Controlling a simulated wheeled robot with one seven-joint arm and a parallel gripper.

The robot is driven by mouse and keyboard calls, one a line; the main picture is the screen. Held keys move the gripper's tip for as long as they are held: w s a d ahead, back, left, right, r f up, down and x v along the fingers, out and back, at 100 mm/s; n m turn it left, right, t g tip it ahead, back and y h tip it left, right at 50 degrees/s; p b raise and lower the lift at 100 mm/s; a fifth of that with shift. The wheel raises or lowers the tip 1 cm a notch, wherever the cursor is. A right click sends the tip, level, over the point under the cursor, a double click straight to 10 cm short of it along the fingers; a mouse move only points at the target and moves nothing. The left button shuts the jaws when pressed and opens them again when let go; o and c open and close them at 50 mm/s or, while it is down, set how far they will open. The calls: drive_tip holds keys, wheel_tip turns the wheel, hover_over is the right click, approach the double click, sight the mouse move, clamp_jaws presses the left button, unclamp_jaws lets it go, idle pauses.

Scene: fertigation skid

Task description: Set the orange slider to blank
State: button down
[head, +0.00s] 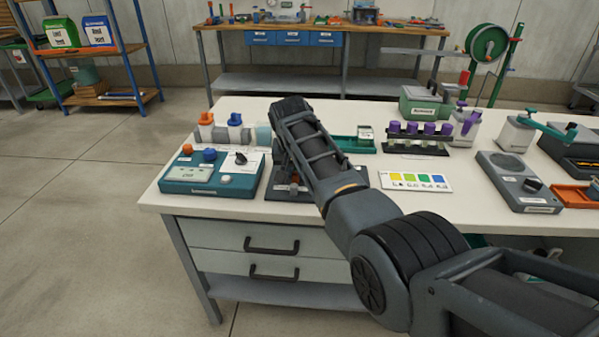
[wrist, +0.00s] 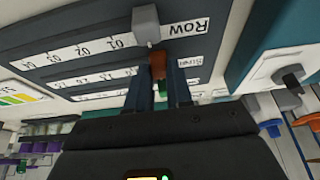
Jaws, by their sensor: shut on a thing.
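My gripper (wrist: 159,78) reaches down over a dark slider panel (wrist: 75,48) in the wrist view. Its fingers are shut on the orange slider (wrist: 158,64), one on each side of the knob. A partly hidden label beside the orange slider is too unclear to read fully. A grey slider (wrist: 146,24) stands on the neighbouring track next to the word "Row". A green slider (wrist: 164,90) shows between the fingers, on the track nearer my palm. In the head view my arm hides most of the panel (head: 290,193).
A teal box (head: 212,174) with knobs stands just left of the panel in the head view. A colour card (head: 415,180), a rack of purple-capped vials (head: 417,140) and a grey scale-like device (head: 518,182) lie to the right. The table's front strip is clear.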

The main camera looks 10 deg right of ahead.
drive_tip(key=c, duration=1)
unclamp_jaws()
drive_tip(key=shift+w+a, duration=0.1)
drive_tip(key=shift+a, duration=0.1)
drive_tip(key=v, duration=0.8)
drive_tip(key=shift+p, duration=0.35)
drive_tip(key=shift+f, duration=0.1)
